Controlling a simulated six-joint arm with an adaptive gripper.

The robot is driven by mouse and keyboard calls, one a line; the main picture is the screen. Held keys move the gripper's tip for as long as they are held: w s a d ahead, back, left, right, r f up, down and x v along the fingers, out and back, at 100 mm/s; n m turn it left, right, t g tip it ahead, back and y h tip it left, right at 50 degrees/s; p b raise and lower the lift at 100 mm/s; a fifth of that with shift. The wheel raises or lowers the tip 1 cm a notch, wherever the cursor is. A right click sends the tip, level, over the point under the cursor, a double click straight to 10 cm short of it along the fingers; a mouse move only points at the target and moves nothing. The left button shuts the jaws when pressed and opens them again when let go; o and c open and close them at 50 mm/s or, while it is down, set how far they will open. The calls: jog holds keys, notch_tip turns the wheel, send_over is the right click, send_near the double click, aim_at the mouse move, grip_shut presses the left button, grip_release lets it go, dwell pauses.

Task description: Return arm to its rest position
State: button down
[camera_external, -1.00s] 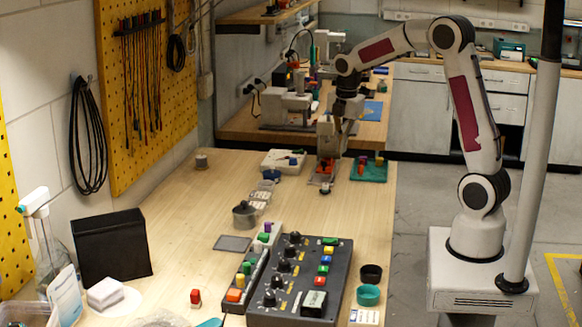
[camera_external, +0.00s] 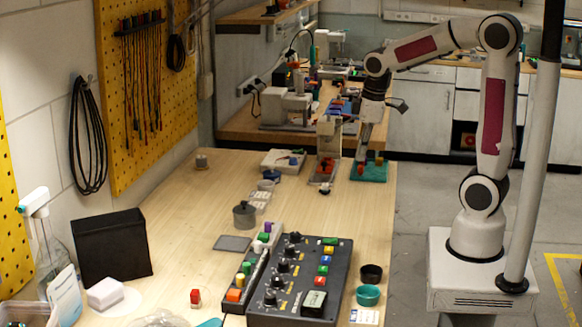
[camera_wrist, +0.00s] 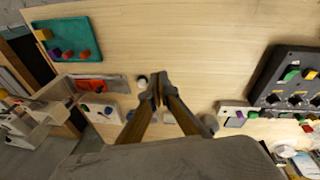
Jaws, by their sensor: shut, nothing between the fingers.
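My gripper (camera_external: 362,153) points down above the far right part of the wooden bench (camera_external: 195,225).
A black control panel (camera_external: 328,270) with knobs and colored buttons stands at the front. A small press-like stand (camera_external: 329,140) is just left of my gripper. A dark cup (camera_external: 371,273) and a teal cup (camera_external: 367,295) sit at the right edge. A grey post (camera_external: 536,150) rises beside my base.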

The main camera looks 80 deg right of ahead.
jog(key=s+a+r+m+t, duration=0.1)
jog(key=s+a+r+t, duration=0.1)
jog(key=s+a, duration=0.3)
jog(key=s+a+r+m+t+y, duration=0.1)
jog(key=s+a, duration=0.5)
jog(key=a, duration=0.4)
jog(key=shift+s+a+r+t, duration=0.15)
jog(key=shift+r+t, duration=0.25)
dwell(2.9)
